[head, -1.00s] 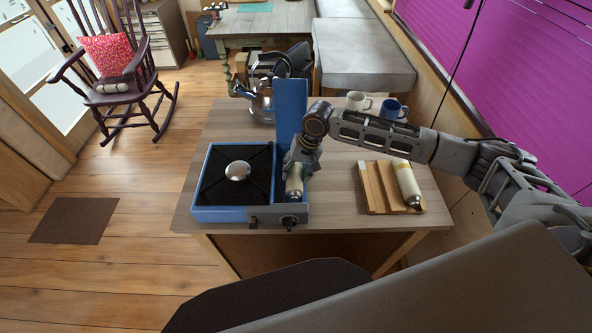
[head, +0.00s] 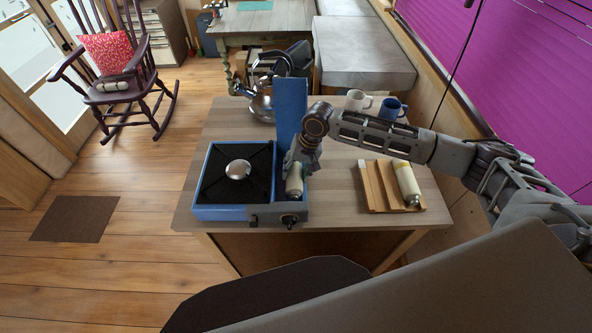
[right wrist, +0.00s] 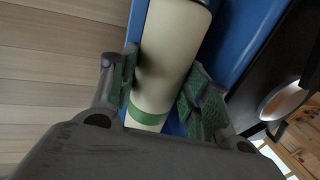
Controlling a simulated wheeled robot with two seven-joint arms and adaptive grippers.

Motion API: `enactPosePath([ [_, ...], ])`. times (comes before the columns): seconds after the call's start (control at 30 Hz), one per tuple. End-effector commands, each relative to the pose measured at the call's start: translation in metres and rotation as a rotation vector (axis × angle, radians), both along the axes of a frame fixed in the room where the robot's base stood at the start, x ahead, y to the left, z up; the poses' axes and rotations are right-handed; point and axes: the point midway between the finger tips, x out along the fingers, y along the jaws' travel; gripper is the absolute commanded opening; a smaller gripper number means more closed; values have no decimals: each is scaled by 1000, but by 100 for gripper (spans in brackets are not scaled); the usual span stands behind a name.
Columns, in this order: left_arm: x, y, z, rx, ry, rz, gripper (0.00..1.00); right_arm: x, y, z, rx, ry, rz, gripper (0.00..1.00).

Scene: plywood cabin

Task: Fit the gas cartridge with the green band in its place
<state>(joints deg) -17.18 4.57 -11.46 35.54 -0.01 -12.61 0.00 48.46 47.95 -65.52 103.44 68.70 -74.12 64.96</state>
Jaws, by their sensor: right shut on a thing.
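The gas cartridge with the green band (right wrist: 165,65) is a cream cylinder between the fingers of my right gripper (right wrist: 160,92). The green band shows close to the palm in the right wrist view. In the head view the cartridge (head: 294,187) lies in the side compartment of the blue camping stove (head: 225,213), lengthwise, its far end hidden by my right gripper (head: 299,169). Whether it is fully seated I cannot tell. The stove's blue lid (head: 291,106) stands upright behind the compartment. My left gripper is not in view.
Another cream cartridge (head: 408,181) lies on a slatted wooden rack (head: 378,190) at the table's right. A kettle (head: 262,106) and two mugs, white (head: 357,100) and blue (head: 391,109), stand at the back. A pale roll-like object (head: 113,87) lies on the rocking chair.

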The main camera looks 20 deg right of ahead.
Motion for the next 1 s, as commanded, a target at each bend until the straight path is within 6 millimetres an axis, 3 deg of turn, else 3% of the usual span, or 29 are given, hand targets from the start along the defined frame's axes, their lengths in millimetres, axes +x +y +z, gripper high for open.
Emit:
enactPosePath([
  [1.0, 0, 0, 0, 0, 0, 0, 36, 0, 0, -5, 1, -1, 0, 13],
])
